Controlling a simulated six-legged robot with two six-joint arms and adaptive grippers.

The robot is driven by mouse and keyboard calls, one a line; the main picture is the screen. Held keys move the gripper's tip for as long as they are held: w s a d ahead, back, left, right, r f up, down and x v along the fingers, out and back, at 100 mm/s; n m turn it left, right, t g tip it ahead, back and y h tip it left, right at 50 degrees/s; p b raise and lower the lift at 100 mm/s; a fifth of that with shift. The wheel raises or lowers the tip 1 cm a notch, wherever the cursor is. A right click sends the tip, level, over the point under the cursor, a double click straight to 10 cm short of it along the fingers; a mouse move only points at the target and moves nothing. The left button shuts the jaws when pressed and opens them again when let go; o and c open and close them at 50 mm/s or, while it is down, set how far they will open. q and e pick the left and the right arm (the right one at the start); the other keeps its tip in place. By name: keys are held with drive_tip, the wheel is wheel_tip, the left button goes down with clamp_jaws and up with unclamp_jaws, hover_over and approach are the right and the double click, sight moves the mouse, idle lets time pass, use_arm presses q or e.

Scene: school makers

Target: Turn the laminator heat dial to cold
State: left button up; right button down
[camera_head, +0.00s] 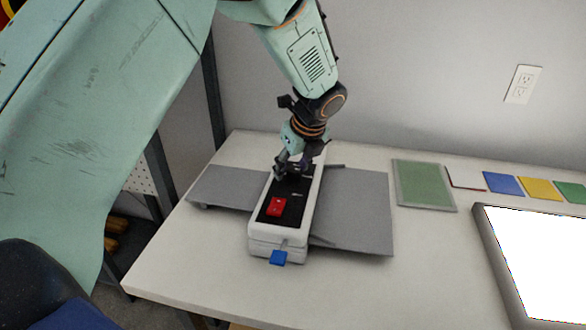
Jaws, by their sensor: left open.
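The laminator (278,243) is a long white body with a black top panel, standing on the table with a grey tray (355,210) out to each side. A red switch (276,207) sits on the near part of its panel, and a blue tab (278,258) sticks out at its near end. My left gripper (290,172) points down at the far part of the panel, open. It covers the place under it, so the heat dial and its setting cannot be made out. Whether the fingers touch anything there is unclear. My right gripper is not in view.
The white table (190,255) has free room in front of the laminator. To the right lie a green sheet (424,184), several coloured cards (503,184) along the back, and a bright light panel (535,262). A wall with an outlet (522,84) stands behind.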

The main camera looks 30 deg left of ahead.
use_arm(q)
drive_tip(key=shift+d+r, duration=0.1)
drive_tip(key=shift+d, duration=0.35)
drive_tip(key=shift+w+a+f, duration=0.1)
drive_tip(key=shift+a+f, duration=0.15)
drive_tip(key=shift+a, duration=0.15)
drive_tip(key=c, duration=0.3)
drive_tip(key=shift+d+r, duration=0.15)
drive_tip(key=shift+d, duration=0.1)
drive_tip(key=c, duration=0.5)
clamp_jaws()
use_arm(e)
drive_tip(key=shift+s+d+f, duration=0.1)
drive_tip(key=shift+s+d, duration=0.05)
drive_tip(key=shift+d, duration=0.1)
